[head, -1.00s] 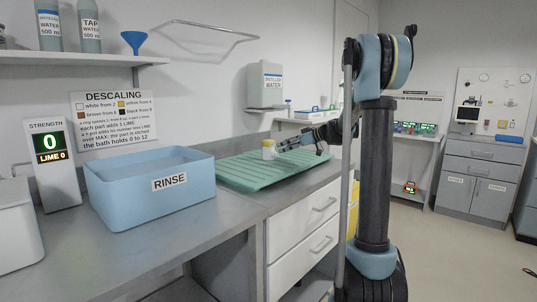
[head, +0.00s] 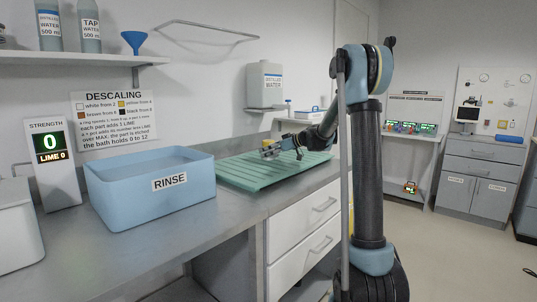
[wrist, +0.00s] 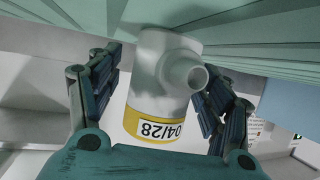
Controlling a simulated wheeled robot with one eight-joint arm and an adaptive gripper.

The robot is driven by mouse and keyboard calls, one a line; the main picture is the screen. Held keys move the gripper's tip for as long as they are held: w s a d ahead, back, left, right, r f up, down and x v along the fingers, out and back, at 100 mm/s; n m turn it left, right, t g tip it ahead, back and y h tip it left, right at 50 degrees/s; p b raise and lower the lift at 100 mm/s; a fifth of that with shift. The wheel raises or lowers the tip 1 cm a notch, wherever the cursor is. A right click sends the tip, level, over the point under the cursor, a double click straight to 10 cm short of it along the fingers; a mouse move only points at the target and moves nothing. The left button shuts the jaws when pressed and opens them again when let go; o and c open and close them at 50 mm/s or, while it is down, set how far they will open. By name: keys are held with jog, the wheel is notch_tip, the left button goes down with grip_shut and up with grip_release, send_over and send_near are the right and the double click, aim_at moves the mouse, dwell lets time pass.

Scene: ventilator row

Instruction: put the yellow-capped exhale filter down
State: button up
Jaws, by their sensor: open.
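The exhale filter is a white body with a side port and a yellow cap band marked 04/28. In the head view its yellow top (head: 267,141) shows above my gripper (head: 272,152), which hides most of the rest. In the wrist view the filter (wrist: 160,75) sits between my open fingers, its white end against the green ribbed drying mat (head: 240,177) and its yellow end away from it. The left finger stands clear of it. The right finger is close to the side port, and I cannot tell whether they touch.
A blue RINSE tub (head: 130,198) stands left of the mat on the steel counter. A strength display (head: 50,155) reads 0, LIME 0. Much of the mat's near part is bare. A white container (head: 15,225) is at the far left.

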jog(key=shift+c, duration=0.6)
jog(key=c, duration=1.2)
jog(key=shift+o, duration=0.2)
